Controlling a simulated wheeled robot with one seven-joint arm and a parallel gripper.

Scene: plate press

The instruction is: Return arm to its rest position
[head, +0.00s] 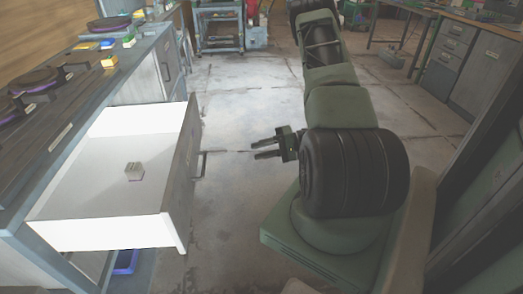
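My arm is folded close to my body on the right side of the head view. My gripper (255,150) is beside the arm's large black joint, with its fingers pointing left. The two fingers are apart and nothing shows between them, so it is open and empty. It appears over the open floor, to the right of the pulled-out drawer, and touches nothing that I can see.
A blue bin (124,262) lies below. Concrete floor (240,95) is clear ahead. Grey cabinets (482,75) stand right.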

